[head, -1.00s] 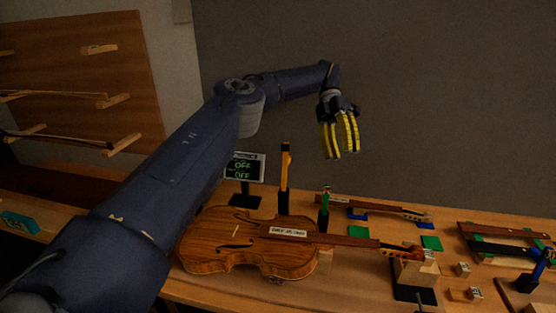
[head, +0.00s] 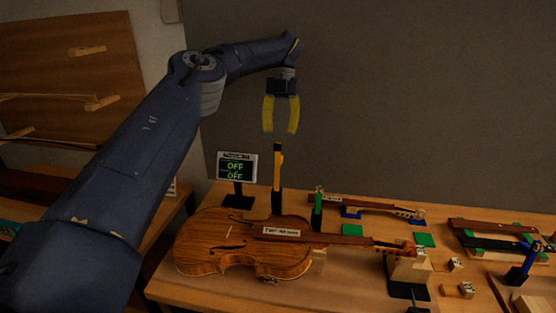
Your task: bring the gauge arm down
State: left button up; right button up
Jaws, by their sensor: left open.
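The gauge arm appears to be the upright orange bar (head: 277,168) on a dark post behind the violin; it stands vertical. My left gripper (head: 281,131) hangs in the air just above the bar's top, fingers pointing down. Its yellow fingers are open with nothing between them, and a small gap seems to separate them from the bar. The violin (head: 215,245) lies on the bench in front of the bar, its neck toward the right. A small display (head: 237,168) to the left of the bar reads OFF on two lines. My right gripper is not in view.
A green-topped post (head: 318,208) stands by the violin's neck. A second fingerboard piece (head: 365,205) lies behind it. Green pads (head: 424,240), small wooden blocks (head: 455,264) and a blue clamp-like stand (head: 528,262) occupy the right side. A grey wall (head: 420,90) closes the back.

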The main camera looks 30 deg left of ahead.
aim_at(278, 158)
pick_arm(q)
jog(key=shift+x, duration=4.6)
grip_shut()
